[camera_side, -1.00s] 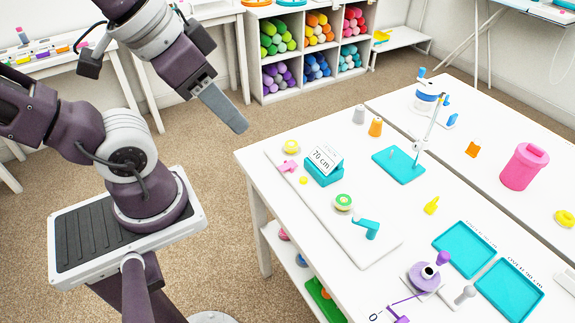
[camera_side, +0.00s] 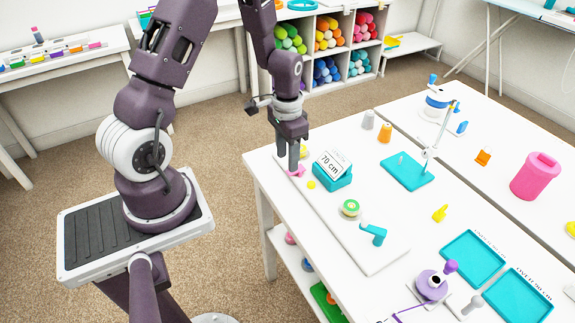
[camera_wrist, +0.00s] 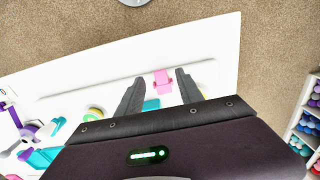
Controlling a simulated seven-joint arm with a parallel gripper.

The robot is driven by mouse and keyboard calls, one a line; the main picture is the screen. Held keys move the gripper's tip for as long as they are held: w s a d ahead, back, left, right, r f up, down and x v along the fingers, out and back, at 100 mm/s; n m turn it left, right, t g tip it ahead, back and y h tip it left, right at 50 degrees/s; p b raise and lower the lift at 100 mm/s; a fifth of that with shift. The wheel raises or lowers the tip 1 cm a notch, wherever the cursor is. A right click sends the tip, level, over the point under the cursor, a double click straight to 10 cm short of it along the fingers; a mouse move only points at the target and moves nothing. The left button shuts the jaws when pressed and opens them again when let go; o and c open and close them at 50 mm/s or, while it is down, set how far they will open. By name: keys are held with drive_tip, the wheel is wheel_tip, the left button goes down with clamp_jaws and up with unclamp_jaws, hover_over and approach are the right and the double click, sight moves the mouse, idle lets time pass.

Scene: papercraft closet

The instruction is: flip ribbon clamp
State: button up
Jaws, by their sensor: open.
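A small pink piece, which looks like the ribbon clamp (camera_side: 299,171), sits at the far left end of a long white board (camera_side: 378,262) on the table. My gripper (camera_side: 293,168) points down over it with the fingers apart. In the wrist view the pink clamp (camera_wrist: 162,82) shows between the two open fingers of my gripper (camera_wrist: 158,78), with a gap to each finger. In the side view the fingers partly hide the clamp, and I cannot tell whether they touch it.
A teal block with a "70 cm" card (camera_side: 333,171) stands close right of my gripper. A yellow button (camera_side: 311,185), a green roll (camera_side: 350,208) and a teal lever (camera_side: 374,233) are along the board. A teal plate with a post (camera_side: 408,172) lies behind.

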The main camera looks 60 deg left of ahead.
sight(288, 173)
wheel_tip(288, 173, down, 4)
drive_tip(key=shift+r, duration=0.15)
drive_tip(key=shift+c, duration=0.2)
clamp_jaws()
drive_tip(key=shift+w+r+g, duration=0.25)
drive_tip(key=shift+w+g, duration=0.25)
drive_tip(key=shift+g, duration=0.7)
drive_tip(key=shift+w+r+g, duration=0.15)
drive_tip(key=shift+g, duration=0.5)
drive_tip(key=shift+w+r+g, duration=0.1)
drive_tip(key=shift+w+g, duration=0.05)
drive_tip(key=shift+g, duration=0.5)
drive_tip(key=shift+o, duration=0.2)
unclamp_jaws()
